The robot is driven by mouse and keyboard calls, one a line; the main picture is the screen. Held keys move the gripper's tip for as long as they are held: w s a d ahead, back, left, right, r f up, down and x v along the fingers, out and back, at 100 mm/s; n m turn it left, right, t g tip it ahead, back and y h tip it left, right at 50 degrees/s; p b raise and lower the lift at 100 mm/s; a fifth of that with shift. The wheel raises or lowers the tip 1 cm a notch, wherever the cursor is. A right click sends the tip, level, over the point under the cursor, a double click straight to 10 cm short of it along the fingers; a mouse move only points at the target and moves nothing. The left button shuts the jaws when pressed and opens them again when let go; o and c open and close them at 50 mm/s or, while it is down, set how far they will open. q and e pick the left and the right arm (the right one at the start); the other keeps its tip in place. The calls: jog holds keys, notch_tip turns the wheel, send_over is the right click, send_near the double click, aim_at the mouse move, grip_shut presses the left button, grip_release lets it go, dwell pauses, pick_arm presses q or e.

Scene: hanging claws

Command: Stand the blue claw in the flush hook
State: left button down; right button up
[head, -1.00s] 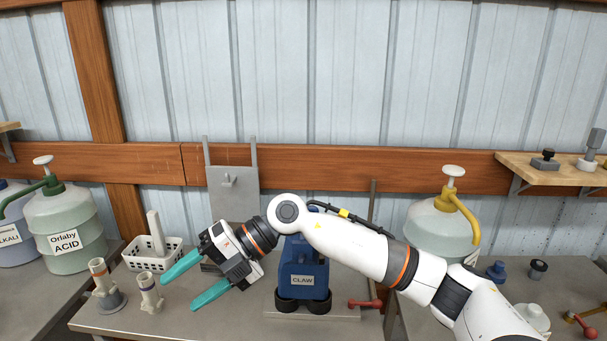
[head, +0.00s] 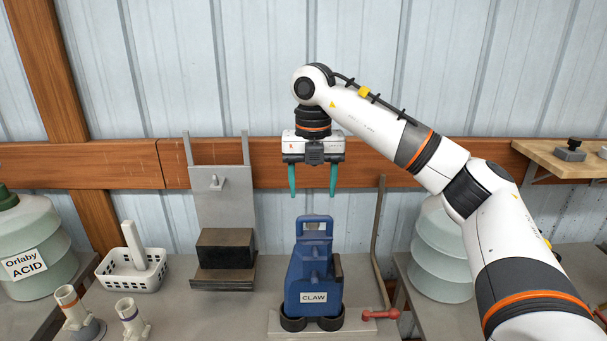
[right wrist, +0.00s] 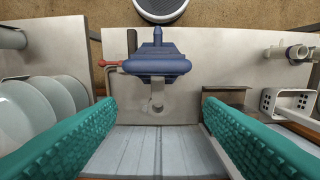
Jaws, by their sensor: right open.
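The blue claw (head: 313,272), labelled CLAW, stands upright on a flat grey base plate on the bench, with its loop handle at the top. It also shows in the right wrist view (right wrist: 156,66), seen from above. My right gripper (head: 313,194) points straight down above the claw's handle, with a gap between. Its teal fingers are open and empty; they also show in the right wrist view (right wrist: 158,112). A grey upright plate with a small hook (head: 215,184) stands left of the claw; I cannot tell whether this is the flush hook. My left gripper is not in view.
A dark block (head: 224,249) sits at the foot of the hook plate. A white basket (head: 131,270) and two pale fittings (head: 75,308) stand further left. A thin grey post (head: 380,240) and a red-knobbed lever (head: 381,314) are right of the claw.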

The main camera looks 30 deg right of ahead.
aim_at(314, 227)
jog(key=f, duration=0.1)
jog(key=s+f, duration=0.1)
jog(key=f, duration=0.1)
jog(key=shift+s, duration=0.3)
jog(key=shift+w+d+f, duration=0.1)
jog(key=shift+w+f, duration=0.1)
jog(key=shift+f, duration=0.75)
jog(key=f, duration=0.3)
jog(key=f+p, duration=0.1)
jog(key=shift+w+f, duration=0.4)
jog(key=shift+s+f, duration=0.1)
jog(key=shift+f, duration=0.35)
jog(key=shift+c, duration=0.2)
jog(key=c, duration=0.9)
grip_shut()
jog(key=shift+o, duration=0.4)
grip_release()
jog(key=shift+r, duration=0.15)
grip_shut()
pick_arm(q)
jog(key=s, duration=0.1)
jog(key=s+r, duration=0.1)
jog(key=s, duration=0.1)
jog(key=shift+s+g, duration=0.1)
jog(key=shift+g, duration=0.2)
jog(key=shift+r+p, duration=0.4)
jog(key=shift+p, duration=0.2)
pick_arm(e)
jog(key=shift+r, duration=0.6)
